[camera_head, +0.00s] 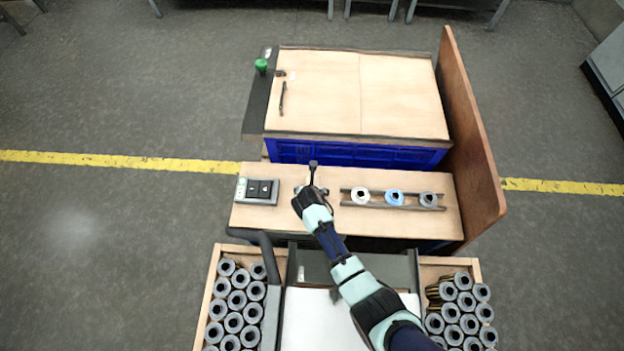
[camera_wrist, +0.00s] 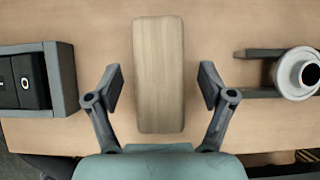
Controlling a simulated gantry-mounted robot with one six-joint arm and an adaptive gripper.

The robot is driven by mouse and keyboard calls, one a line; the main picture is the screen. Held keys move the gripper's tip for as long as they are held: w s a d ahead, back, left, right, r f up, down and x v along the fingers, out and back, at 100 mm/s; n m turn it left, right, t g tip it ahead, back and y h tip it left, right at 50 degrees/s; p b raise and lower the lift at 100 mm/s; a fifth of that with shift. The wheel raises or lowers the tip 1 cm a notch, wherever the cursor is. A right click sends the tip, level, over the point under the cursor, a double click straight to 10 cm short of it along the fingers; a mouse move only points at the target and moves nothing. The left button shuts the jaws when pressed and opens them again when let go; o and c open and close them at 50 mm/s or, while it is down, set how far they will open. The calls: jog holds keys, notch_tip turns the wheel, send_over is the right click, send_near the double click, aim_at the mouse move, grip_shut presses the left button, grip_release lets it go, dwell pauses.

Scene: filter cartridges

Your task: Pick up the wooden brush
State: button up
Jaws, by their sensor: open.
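The wooden brush shows in the wrist view as a pale, upright wooden block with rounded corners (camera_wrist: 158,65), lying on the wooden worktop. My gripper (camera_wrist: 160,86) is open, with one finger on each side of the block's lower half and a gap to the wood on both sides. Nothing is held. I see only the block's top face; any bristles are hidden. In the head view my gripper (camera_head: 311,191) is over the middle of the worktop, and the brush cannot be clearly made out there.
A rail (camera_head: 378,206) with three ring-shaped parts lies right. A blue-fronted cabinet (camera_head: 360,153) is behind the worktop (camera_head: 250,214), and a tall wooden panel (camera_head: 472,135) stands at its right. Cartridge crates flank the front.

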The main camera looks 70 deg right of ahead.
jog(key=shift+b+x, duration=0.45)
jog(key=shift+x, duration=0.8)
jog(key=shift+w+d+f, duration=0.1)
jog(key=shift+d+f, duration=0.1)
jog(key=shift+f, duration=0.15)
jog(key=shift+r, duration=0.1)
jog(key=shift+a, duration=0.1)
jog(key=c, duration=1.3)
jog(key=shift+r, duration=0.1)
jog(key=shift+c, duration=0.2)
notch_tip(320, 180, up, 20)
jog(key=p, duration=1)
